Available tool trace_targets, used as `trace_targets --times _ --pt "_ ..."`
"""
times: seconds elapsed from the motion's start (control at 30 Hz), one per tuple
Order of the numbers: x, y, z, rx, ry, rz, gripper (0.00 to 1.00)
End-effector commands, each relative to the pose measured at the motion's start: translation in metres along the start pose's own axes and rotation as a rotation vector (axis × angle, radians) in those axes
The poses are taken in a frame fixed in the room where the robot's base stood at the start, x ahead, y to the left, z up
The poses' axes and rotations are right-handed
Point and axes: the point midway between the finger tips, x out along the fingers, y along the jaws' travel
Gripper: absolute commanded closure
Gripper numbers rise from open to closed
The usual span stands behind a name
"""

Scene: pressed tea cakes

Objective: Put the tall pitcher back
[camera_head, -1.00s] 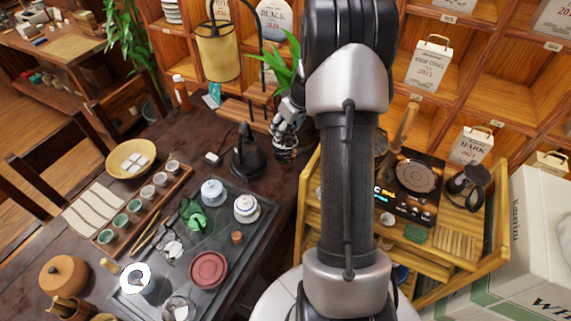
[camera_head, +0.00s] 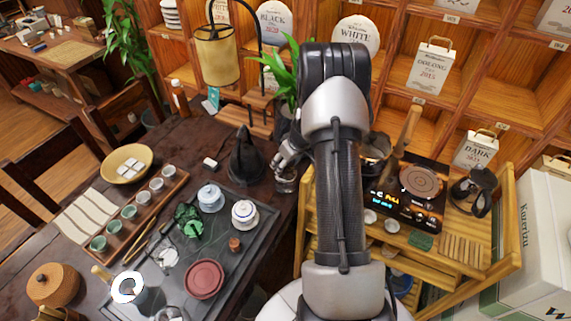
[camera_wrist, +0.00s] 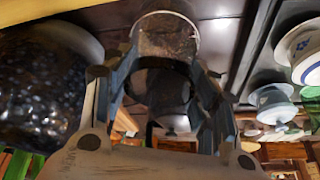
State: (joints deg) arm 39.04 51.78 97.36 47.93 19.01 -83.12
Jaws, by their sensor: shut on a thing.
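The tall pitcher (camera_head: 285,185) looks like a small clear glass vessel at the right edge of the dark table. It hangs below my gripper (camera_head: 285,168). In the wrist view my gripper (camera_wrist: 166,70) has its fingers on both sides of the pitcher (camera_wrist: 165,38) and is shut on it. Whether its base touches the table cannot be told. Much of the pitcher is hidden by the fingers.
A black pointed kettle (camera_head: 246,160) stands close left of the pitcher. The tea tray (camera_head: 222,255) holds a white lidded pot (camera_head: 245,214) and a red dish (camera_head: 204,279). A wooden cart (camera_head: 455,265) with a hot plate (camera_head: 418,184) stands right. A plant (camera_head: 290,75) is behind.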

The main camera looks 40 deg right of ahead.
Motion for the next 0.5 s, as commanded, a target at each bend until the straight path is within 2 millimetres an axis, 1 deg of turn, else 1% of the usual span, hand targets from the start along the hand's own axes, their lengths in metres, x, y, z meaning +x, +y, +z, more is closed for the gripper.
trace_targets --times 0.43,0.47,0.5 --pt "0.0030 0.0009 0.0001 -0.001 0.003 0.002 1.00" --pt "0.0038 0.0001 0.0014 0.000 0.001 0.001 0.46" --pt "0.0031 0.0001 0.0012 0.000 0.000 0.000 0.43"
